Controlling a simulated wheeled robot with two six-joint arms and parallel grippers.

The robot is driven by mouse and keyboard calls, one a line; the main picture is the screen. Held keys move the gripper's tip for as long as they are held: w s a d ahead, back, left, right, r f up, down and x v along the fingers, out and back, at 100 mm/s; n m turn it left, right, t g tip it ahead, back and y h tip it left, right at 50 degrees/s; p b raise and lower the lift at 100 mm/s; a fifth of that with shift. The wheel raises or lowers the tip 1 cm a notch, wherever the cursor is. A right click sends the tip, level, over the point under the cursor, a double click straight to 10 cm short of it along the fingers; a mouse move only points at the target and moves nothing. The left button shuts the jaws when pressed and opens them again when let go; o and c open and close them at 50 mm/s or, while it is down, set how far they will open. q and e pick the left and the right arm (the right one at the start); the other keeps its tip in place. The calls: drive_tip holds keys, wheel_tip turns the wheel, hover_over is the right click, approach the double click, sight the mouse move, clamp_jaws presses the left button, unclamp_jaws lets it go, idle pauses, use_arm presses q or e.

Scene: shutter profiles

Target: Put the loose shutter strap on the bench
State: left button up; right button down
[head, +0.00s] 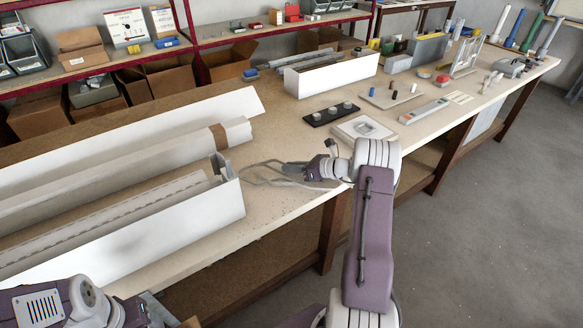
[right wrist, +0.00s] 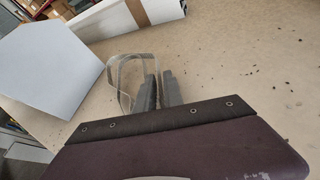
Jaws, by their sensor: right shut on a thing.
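The shutter strap is a thin, pale grey, looped band (head: 252,180). My right gripper (head: 287,168) is shut on it over the front part of the bench (head: 268,218), just right of the long white shutter box. In the right wrist view the strap (right wrist: 124,72) loops out beyond the gripper's dark fingers (right wrist: 159,90). I cannot tell whether the strap touches the bench. My left arm shows at the lower left of the head view; its gripper (head: 152,308) is partly cut off, so its jaws cannot be made out.
The long white shutter box (head: 140,238) and pale profiles (head: 130,165) fill the bench's left side. A black strip with knobs (head: 330,114), a white square plate (head: 363,130) and a white open box (head: 333,76) stand farther back. Bare bench lies around my right gripper.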

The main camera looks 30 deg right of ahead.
drive_tip(key=shift+s, duration=0.1)
drive_tip(key=c, duration=1.5)
unclamp_jaws()
drive_tip(key=shift+o, duration=0.2)
drive_tip(key=v, duration=1.2)
drive_tip(key=shift+r, duration=0.1)
